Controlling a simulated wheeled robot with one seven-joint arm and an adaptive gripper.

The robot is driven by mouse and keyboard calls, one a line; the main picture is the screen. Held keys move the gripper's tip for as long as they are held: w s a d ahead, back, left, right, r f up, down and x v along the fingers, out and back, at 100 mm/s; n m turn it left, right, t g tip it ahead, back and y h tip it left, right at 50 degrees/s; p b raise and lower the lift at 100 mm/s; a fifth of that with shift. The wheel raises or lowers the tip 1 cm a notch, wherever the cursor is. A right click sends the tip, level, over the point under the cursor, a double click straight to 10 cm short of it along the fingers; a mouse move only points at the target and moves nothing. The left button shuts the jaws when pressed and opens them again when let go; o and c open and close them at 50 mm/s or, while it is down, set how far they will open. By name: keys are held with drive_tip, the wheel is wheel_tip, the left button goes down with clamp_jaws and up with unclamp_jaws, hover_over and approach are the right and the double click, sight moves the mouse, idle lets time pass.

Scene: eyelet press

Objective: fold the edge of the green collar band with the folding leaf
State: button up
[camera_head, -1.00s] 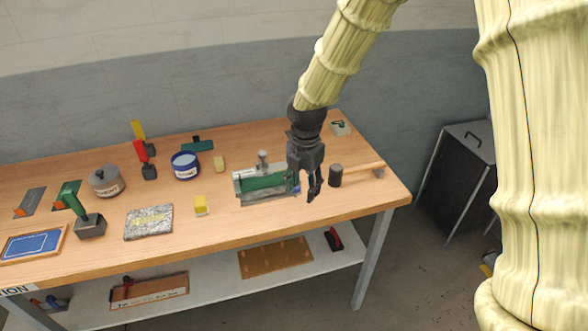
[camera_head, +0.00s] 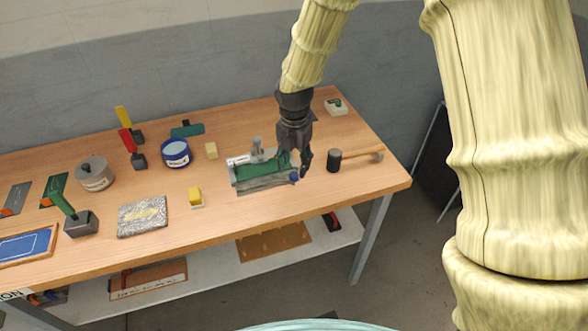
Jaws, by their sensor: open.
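A small metal folding fixture (camera_head: 268,183) sits on the right part of the wooden bench. The green collar band (camera_head: 258,170) lies across it, and a grey clamp-like part stands at its back. A blue knob (camera_head: 293,177) shows at the fixture's right end, likely on the folding leaf; the leaf itself is hard to tell apart. My gripper (camera_head: 304,168) points down just right of the fixture, close to the blue knob. It is open, with nothing visible between its fingers. It hides part of the fixture's right end, and I cannot tell whether it touches anything.
A mallet (camera_head: 360,158) lies close to the right of my gripper. A small white box (camera_head: 336,106) is at the back right. The bench front below the fixture is clear.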

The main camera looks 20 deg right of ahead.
sight(294, 174)
drive_tip(key=shift+f+p, duration=0.5)
drive_tip(key=shift+f, duration=1.55)
clamp_jaws()
